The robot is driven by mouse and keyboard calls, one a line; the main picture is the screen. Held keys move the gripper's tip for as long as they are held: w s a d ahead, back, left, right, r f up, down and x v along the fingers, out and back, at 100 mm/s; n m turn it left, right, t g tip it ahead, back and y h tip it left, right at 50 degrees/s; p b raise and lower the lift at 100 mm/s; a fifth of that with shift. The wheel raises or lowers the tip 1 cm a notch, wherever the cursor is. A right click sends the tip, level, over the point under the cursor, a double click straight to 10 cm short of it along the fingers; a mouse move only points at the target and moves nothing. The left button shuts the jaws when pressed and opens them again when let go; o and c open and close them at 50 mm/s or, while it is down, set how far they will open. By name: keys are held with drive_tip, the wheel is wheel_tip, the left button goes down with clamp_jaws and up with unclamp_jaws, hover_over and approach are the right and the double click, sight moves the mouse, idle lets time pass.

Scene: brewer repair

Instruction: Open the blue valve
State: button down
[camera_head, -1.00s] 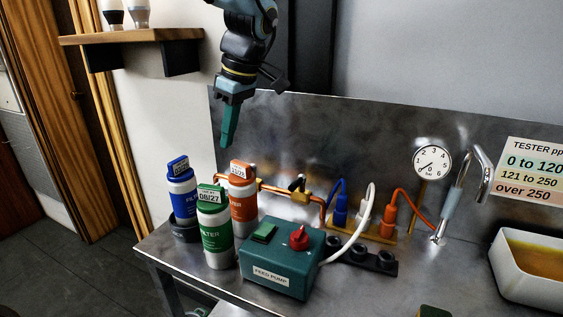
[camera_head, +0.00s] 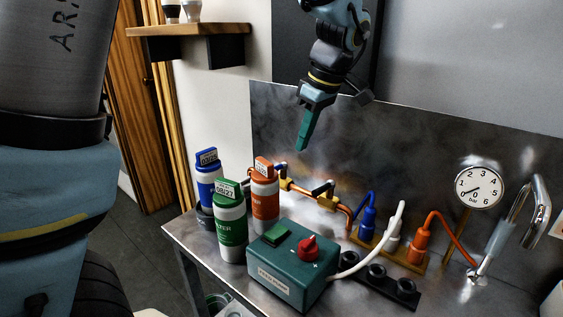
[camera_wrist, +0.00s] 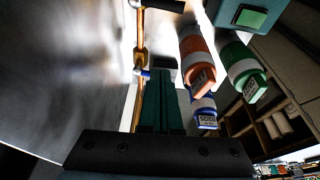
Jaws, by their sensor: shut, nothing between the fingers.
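The blue valve shows in the head view as a small blue handle (camera_head: 281,165) above a brass body on the copper pipe, just behind the orange filter. In the wrist view its blue handle (camera_wrist: 142,73) lies beside the fingertips, at their left; I cannot tell whether they touch. In the head view my gripper (camera_head: 302,148) hangs above and a little right of the valve, pointing down. Its teal fingers are shut and empty. They also show in the wrist view (camera_wrist: 164,70). The handle's exact angle is too small to read.
An orange filter (camera_head: 265,200), a green filter (camera_head: 231,232) and a blue filter (camera_head: 208,185) stand in front and left. A feed pump box (camera_head: 290,270) is nearer. A second, dark-handled valve (camera_head: 325,190) sits right along the pipe. The steel back panel (camera_head: 420,150) rises behind.

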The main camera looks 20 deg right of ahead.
drive_tip(key=w+a+f+p, duration=0.3)
drive_tip(key=w+f, duration=0.2)
drive_tip(key=f, duration=0.3)
drive_tip(key=shift+w, duration=0.15)
drive_tip(key=shift+w+a, duration=0.1)
drive_tip(key=shift+a, duration=0.05)
